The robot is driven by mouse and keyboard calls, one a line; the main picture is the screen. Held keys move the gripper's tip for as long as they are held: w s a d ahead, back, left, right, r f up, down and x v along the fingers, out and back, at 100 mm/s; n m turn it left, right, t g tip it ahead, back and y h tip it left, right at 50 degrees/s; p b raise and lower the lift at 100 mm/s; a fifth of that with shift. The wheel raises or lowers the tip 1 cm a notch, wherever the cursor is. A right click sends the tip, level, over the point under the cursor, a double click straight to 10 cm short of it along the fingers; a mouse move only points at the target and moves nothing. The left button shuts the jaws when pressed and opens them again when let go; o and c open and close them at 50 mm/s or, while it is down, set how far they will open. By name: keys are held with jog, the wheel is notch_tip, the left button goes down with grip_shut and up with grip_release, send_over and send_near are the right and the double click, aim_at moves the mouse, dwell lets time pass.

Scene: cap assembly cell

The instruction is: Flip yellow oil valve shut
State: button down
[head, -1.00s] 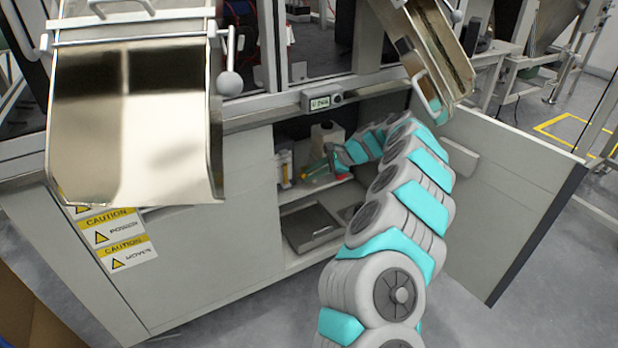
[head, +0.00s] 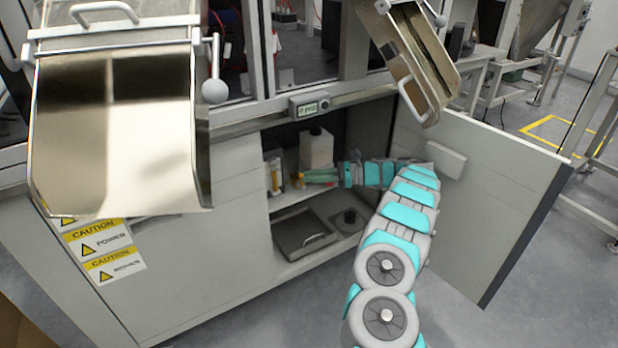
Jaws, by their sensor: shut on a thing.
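My arm reaches into the open cabinet from the right. My gripper (head: 305,179) is small in the head view, inside the cabinet above the shelf, pointing left. Its jaws are shut at a small yellow-orange part (head: 298,181), which looks like the yellow oil valve. The fingers cover part of it, and its handle angle is too small to read. A white container (head: 317,148) stands just behind the gripper. A small pale bottle with a yellow label (head: 274,177) stands to the left of the gripper.
The cabinet door (head: 500,190) stands open to the right of my arm. A metal chute (head: 415,60) hangs above the opening, and a larger steel chute (head: 120,130) is at left. A lidded tray (head: 305,232) lies on the cabinet's lower level. A display (head: 310,105) sits above.

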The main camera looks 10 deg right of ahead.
jog(key=shift+d+f+m+y, duration=0.2)
jog(key=shift+f+m+y, duration=0.1)
jog(key=shift+m+y, duration=0.1)
dwell(0.3)
jog(key=c, duration=0.8)
grip_release()
jog(key=shift+r, duration=0.1)
